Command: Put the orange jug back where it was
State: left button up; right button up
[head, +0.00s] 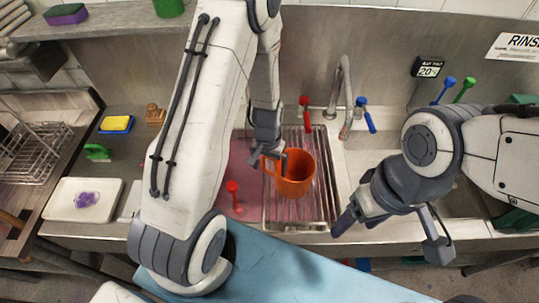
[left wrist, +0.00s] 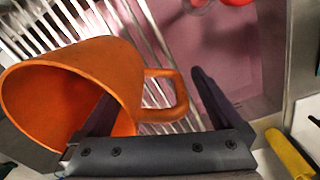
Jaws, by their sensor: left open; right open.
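The orange jug (head: 296,181) stands on the metal bar rack (head: 325,200) over the sink, handle to the left. It also shows in the left wrist view (left wrist: 90,62), with its mouth to the lower left and its handle to the right. My left gripper (head: 274,158) is at the jug's handle side and is open. In the left wrist view, one finger is at the jug's mouth and the other is beyond the handle, so the jaws straddle wall and handle. Contact cannot be told. My right gripper (head: 391,237) is open and empty, right of the rack.
Pinkish liquid fills the basin left of the rack, with a red-handled tool (head: 233,187) there. A faucet (head: 343,90) with red and blue handles stands behind. A white tray (head: 84,200) with a purple piece, a yellow sponge (head: 117,123) and a wire rack (head: 40,153) are left.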

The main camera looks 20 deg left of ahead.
pick_arm(q)
notch_tip(320, 180, up, 11)
jog(key=shift+a+b, duration=0.1)
jog(key=shift+b, duration=0.8)
jog(key=s+d+r+m, duration=0.3)
jog(key=s+d+r, duration=0.2)
jog(key=s+d, duration=0.2)
jog(key=s+d+r+m, duration=0.4)
jog(key=s+d, duration=0.3)
jog(key=s, duration=0.5)
jog(key=shift+d+r+h, duration=0.3)
jog(key=shift+r+h, duration=0.1)
jog(key=shift+r, duration=0.1)
notch_tip(320, 180, down, 4)
jog(key=b, duration=0.4)
